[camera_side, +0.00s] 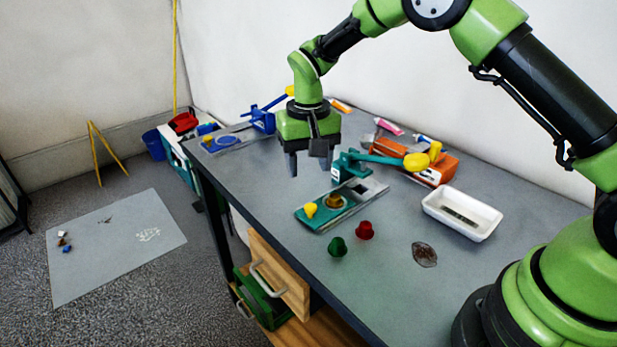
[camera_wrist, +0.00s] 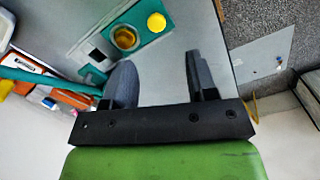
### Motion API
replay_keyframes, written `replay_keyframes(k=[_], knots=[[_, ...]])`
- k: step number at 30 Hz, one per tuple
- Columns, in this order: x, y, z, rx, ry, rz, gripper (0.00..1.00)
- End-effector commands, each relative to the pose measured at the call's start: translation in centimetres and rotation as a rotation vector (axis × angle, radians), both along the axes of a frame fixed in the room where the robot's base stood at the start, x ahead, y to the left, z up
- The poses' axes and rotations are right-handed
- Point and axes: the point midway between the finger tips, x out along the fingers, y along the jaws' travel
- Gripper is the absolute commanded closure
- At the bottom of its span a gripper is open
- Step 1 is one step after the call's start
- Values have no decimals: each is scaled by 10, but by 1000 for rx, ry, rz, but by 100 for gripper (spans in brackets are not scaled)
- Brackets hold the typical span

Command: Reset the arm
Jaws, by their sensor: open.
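My gripper (camera_side: 307,160) hangs from the green arm above the far-left part of the grey table (camera_side: 390,273), fingers pointing down. In the wrist view my gripper (camera_wrist: 162,80) shows its two dark fingers spread apart, with nothing between them. It is clear of the table top. Just right of it and lower in the side view is a teal press-like fixture (camera_side: 352,163) on a flat plate, with a yellow piece (camera_side: 310,210) and a round brass-coloured cup (camera_side: 335,201). In the wrist view the yellow piece (camera_wrist: 156,22) and the cup (camera_wrist: 125,38) lie beyond the fingers.
A green cup (camera_side: 338,246) and a red cup (camera_side: 365,230) stand before the fixture. A blue fixture (camera_side: 262,120) is behind my gripper. The near table is mostly clear.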

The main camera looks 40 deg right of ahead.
Motion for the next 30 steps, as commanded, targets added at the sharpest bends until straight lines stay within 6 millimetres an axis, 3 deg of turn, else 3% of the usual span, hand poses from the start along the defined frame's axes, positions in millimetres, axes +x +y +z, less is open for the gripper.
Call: replay_keyframes(k=[10, 13, 17, 20, 24, 30], knots=[[0, 0, 3, 0, 0, 0, 48], [-2, -1, 14, 5, -16, 0, 48], [-13, -3, 52, 27, -72, 1, 48], [-31, -6, 92, 50, -134, 3, 48], [-66, -10, 139, 80, -226, 8, 48], [-128, -14, 185, 116, -359, 17, 48]])
